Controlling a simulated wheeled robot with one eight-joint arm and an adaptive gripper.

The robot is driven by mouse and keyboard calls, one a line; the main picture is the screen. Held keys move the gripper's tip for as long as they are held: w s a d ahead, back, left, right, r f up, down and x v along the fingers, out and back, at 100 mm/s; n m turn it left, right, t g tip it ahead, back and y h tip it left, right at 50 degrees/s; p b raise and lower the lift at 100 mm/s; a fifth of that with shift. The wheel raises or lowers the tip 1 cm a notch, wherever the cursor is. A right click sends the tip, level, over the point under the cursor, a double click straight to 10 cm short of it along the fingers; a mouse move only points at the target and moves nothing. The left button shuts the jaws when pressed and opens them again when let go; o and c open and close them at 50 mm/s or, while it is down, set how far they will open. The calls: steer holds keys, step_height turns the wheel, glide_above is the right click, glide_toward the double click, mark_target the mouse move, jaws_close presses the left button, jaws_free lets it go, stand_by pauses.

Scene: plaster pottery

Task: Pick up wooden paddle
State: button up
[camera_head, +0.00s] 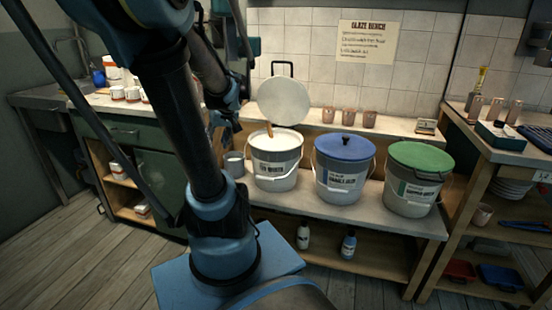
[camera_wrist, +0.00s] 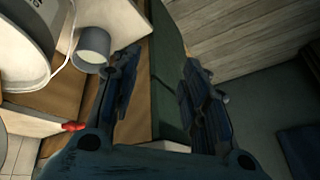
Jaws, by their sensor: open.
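The wooden paddle (camera_head: 269,130) shows in the head view as a short light-brown handle sticking up, tilted, out of the open white glaze bucket (camera_head: 277,166). Its lower part is hidden inside the bucket. My gripper (camera_wrist: 158,78) is open in the wrist view, with nothing between its fingers. In the head view my gripper is mostly hidden by my arm, to the left of the bucket and apart from the paddle. The wrist view shows part of the bucket (camera_wrist: 22,50) at upper left; I cannot make out the paddle there.
A grey cup (camera_head: 234,163) stands left of the white bucket; it also shows in the wrist view (camera_wrist: 92,45). A blue-lidded bucket (camera_head: 343,172) and a green-lidded bucket (camera_head: 416,182) stand to the right. A round lid (camera_head: 284,103) leans behind. Several cups line the back ledge.

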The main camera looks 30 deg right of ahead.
steer(key=w+d+t, duration=0.2)
steer(key=w+d, duration=0.2)
steer(key=d, duration=1.1)
steer(key=m+t+h, duration=0.1)
steer(key=t+h, duration=0.1)
steer(key=h, duration=0.1)
glide_toward(272, 136)
steer(key=x, duration=0.6)
steer(key=shift+s+d+f, duration=0.2)
steer(key=shift+s+f, duration=0.05)
steer(key=shift+f, duration=0.1)
steer(key=shift+w+a+r+x, duration=0.1)
steer(key=shift+x, duration=0.75)
steer(key=shift+w+a+r+x, duration=0.1)
steer(key=shift+x, duration=0.75)
steer(key=shift+w+a+x, duration=0.1)
steer(key=shift+x, duration=0.75)
steer(key=shift+c, duration=0.2)
jaws_close()
